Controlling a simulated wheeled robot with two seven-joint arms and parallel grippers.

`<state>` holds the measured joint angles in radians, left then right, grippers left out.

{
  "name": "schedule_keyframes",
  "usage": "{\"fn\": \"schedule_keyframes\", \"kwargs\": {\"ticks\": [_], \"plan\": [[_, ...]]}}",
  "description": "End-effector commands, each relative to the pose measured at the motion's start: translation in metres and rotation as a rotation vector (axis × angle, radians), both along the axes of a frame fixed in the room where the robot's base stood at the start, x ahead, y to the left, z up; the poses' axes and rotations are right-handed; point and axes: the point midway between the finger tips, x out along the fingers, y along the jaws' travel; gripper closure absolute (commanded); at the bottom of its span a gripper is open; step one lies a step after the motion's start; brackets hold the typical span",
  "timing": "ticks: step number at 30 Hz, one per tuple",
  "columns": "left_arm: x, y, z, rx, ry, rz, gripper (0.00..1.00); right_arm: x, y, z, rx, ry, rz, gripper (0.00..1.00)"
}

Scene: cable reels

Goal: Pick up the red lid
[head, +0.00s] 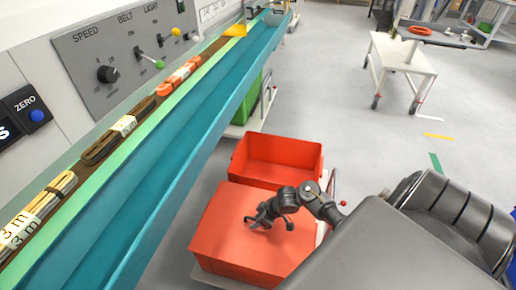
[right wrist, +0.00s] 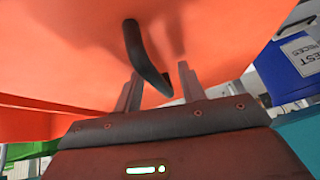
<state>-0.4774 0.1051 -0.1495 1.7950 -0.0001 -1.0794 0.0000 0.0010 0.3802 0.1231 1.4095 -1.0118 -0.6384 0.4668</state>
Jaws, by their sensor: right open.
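The red lid (head: 232,232) lies flat on top of the nearer red crate at the lower middle of the head view. In the right wrist view the lid (right wrist: 225,35) fills the upper part, and a black bent handle (right wrist: 146,62) stands out from it. My right gripper (head: 262,217) is over the lid. In the right wrist view the gripper (right wrist: 157,88) is open, with its two fingers apart and the handle's end between or just beyond them; I cannot tell whether they touch. My left gripper is not in view.
An open red crate (head: 273,158) stands just behind the lidded one. A teal conveyor rail (head: 185,150) runs along the left with cable bundles (head: 118,140) on its belt, beside a control panel (head: 110,60). A white cart (head: 402,55) stands far right; the floor between is clear.

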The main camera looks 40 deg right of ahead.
Motion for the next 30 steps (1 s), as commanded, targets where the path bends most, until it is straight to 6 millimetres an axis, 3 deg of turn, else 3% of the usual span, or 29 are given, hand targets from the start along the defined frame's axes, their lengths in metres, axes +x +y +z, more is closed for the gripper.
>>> {"fn": "schedule_keyframes", "kwargs": {"ticks": [1,10,30], "plan": [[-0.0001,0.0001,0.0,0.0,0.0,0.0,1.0,-0.0001,0.0,0.0002,0.0,0.0,0.0,0.6],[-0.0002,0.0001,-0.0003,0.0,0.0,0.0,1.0,-0.0003,0.0,0.0001,0.0,0.0,0.0,0.99],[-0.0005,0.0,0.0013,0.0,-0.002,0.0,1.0,0.0002,-0.0009,0.0065,0.0,0.0,-0.004,1.0]]}}
